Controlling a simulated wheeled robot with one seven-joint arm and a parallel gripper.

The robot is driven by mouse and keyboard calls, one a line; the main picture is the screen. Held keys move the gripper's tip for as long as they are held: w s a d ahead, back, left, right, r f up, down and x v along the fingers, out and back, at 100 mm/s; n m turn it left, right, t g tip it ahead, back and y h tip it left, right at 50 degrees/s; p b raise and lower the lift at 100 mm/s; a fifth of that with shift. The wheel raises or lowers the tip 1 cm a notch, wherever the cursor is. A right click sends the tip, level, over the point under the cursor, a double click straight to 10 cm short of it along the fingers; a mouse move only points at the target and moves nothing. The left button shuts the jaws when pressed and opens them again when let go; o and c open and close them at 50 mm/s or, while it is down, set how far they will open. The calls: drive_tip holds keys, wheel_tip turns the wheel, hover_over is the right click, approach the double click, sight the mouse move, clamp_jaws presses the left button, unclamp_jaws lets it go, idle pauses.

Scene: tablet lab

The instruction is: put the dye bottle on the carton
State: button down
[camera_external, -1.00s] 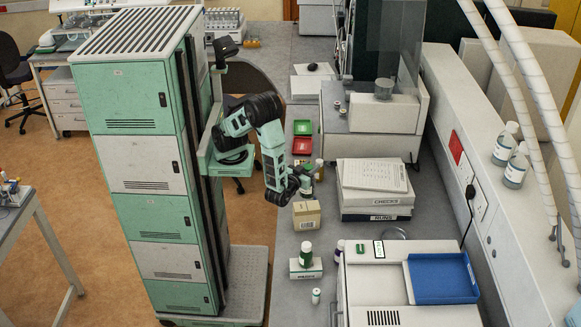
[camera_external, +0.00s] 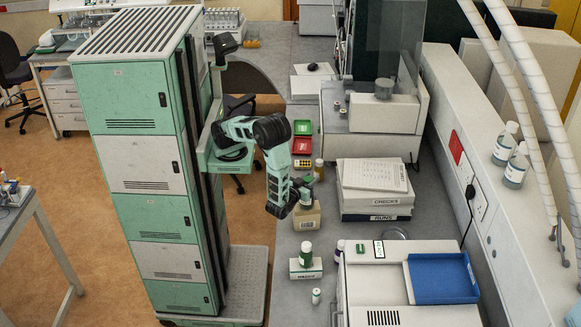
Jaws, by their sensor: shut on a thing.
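The tan cardboard carton (camera_external: 307,217) stands on the grey bench near its left edge, with a barcode label on its front side. My gripper (camera_external: 299,194) is shut on the dye bottle (camera_external: 306,197), a small pale bottle with a green part. The bottle shows just beside my gripper, at the top of the carton in the picture. My wrist hides part of the bottle and of the carton's left side. I cannot tell whether the bottle touches the carton's top.
A small vial (camera_external: 316,296) stands nearer. An amber bottle (camera_external: 319,170) and red tray (camera_external: 302,146) are behind. Stacked white boxes (camera_external: 375,190) stand right of the carton.

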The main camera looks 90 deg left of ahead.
drive_tip(key=c, duration=1)
unclamp_jaws()
drive_tip(key=shift+f, duration=0.1)
drive_tip(key=shift+r, duration=0.2)
drive_tip(key=shift+s+d+f, duration=0.1)
drive_tip(key=shift+s+d, duration=0.05)
drive_tip(key=shift+d, duration=0.1)
drive_tip(key=b+v, duration=0.5)
drive_tip(key=v, duration=0.6)
drive_tip(key=shift+s+d, duration=0.15)
drive_tip(key=shift+s, duration=0.05)
